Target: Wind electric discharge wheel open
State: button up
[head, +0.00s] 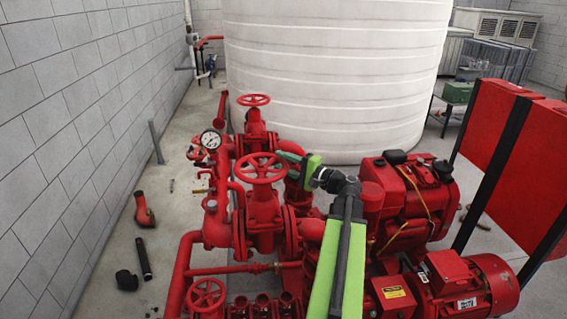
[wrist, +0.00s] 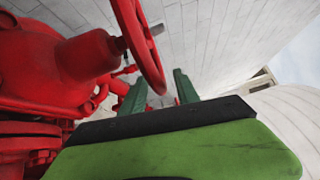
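A red spoked handwheel (head: 261,168) sits on top of a red valve, left of my arm in the head view. Its rim (wrist: 140,40) fills the upper middle of the wrist view. No label shows whether it is the electric discharge wheel. My gripper (head: 287,153) is at the right edge of this wheel. In the wrist view its two green fingers (wrist: 160,80) stand apart, with the lower end of the rim between them in the picture. I cannot tell whether either finger touches the rim.
A similar red wheel (head: 253,100) stands behind, another (head: 206,295) at the front left. A pressure gauge (head: 210,139) is left of the valve. A red engine (head: 408,195) and motor (head: 462,288) lie right. A white tank (head: 330,75) stands behind.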

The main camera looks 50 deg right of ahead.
jog(key=shift+c, duration=0.2)
grip_shut()
dwell(1.2)
